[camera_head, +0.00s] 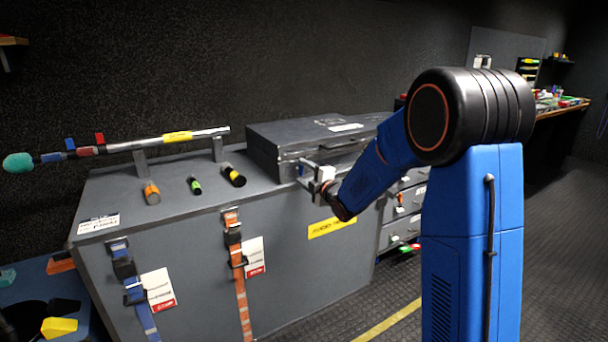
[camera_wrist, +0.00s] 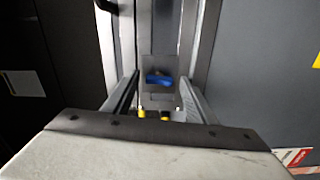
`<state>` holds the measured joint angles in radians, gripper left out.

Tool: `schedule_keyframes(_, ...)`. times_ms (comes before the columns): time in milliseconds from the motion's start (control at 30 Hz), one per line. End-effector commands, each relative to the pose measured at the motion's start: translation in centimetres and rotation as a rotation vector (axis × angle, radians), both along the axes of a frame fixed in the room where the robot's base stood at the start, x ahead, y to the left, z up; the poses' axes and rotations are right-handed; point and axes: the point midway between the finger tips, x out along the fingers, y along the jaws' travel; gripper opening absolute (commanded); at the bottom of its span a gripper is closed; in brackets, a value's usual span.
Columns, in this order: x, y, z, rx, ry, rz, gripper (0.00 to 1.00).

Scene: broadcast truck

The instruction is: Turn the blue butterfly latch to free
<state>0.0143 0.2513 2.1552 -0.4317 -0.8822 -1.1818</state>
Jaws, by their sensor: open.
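The blue butterfly latch (camera_wrist: 160,77) sits on a grey plate on the dark case's front, seen in the wrist view. It lies roughly crosswise, slightly tilted. My gripper (camera_wrist: 160,84) is open, with one finger on each side of the latch and a gap to both. I cannot tell how deep the fingertips reach. In the head view, my gripper (camera_head: 307,171) is at the front of the dark grey case (camera_head: 275,140), and a small bit of blue shows beside it. The rest of the latch is hidden there by the gripper.
The case stands on a grey cabinet (camera_head: 200,280) with a blue strap (camera_head: 143,312) and an orange strap (camera_head: 240,290) on its front. A microphone boom (camera_head: 160,140) and several small cylinders lie to the left. Drawers (camera_head: 402,205) stand to the right.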

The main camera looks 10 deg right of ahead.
Motion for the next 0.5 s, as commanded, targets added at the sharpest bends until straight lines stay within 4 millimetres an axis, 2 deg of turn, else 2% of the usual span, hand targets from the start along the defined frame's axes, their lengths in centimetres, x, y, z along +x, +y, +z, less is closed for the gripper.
schedule_keyframes(167,-1.0,-0.4,0.1,-0.001,-0.001,0.000,0.52)
schedule_keyframes(500,-7.0,-2.4,0.1,-0.001,0.000,-0.002,0.52)
